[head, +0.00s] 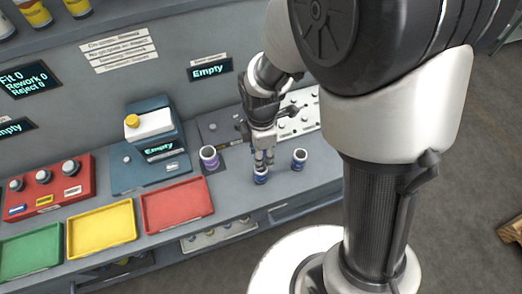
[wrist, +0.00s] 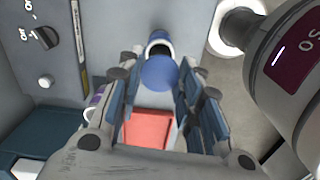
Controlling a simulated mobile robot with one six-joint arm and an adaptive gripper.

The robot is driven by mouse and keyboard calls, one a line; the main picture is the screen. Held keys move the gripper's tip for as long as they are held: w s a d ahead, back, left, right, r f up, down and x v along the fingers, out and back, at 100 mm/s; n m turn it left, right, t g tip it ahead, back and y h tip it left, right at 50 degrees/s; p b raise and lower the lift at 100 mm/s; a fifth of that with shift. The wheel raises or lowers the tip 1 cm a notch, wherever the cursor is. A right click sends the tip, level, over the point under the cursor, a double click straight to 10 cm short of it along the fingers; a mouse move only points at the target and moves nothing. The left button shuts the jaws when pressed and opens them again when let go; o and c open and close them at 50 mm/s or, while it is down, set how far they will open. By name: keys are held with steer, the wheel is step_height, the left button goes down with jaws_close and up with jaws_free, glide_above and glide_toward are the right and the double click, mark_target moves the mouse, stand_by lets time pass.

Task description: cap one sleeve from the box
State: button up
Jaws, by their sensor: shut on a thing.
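My gripper (head: 263,161) points down over the bench's front part, its fingers closed on a blue round-topped piece (head: 261,177). In the wrist view the flat blue disc of this piece (wrist: 159,72) shows between the fingertips. It appears at bench height; whether it is a loose cap or sits on a sleeve, I cannot tell. An open blue-and-white sleeve (head: 299,160) stands upright to the right, apart from the gripper; its dark opening also shows in the wrist view (wrist: 159,46). A purple-and-white sleeve (head: 209,158) stands upright to the left on a dark pad.
Red (head: 177,204), yellow (head: 101,228) and green (head: 31,254) trays line the front left. A blue device (head: 150,150) reading "Empty" stands behind them, beside a red button box (head: 50,190). A white panel with knobs (head: 301,116) lies behind the gripper.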

steer(key=shift+a+f+b, duration=0.1)
steer(key=shift+f+b, duration=1.95)
steer(key=shift+f, duration=0.65)
steer(key=o, duration=0.8)
steer(key=shift+o, duration=0.2)
step_height(320, 180, up, 11)
steer(key=shift+r, duration=0.5)
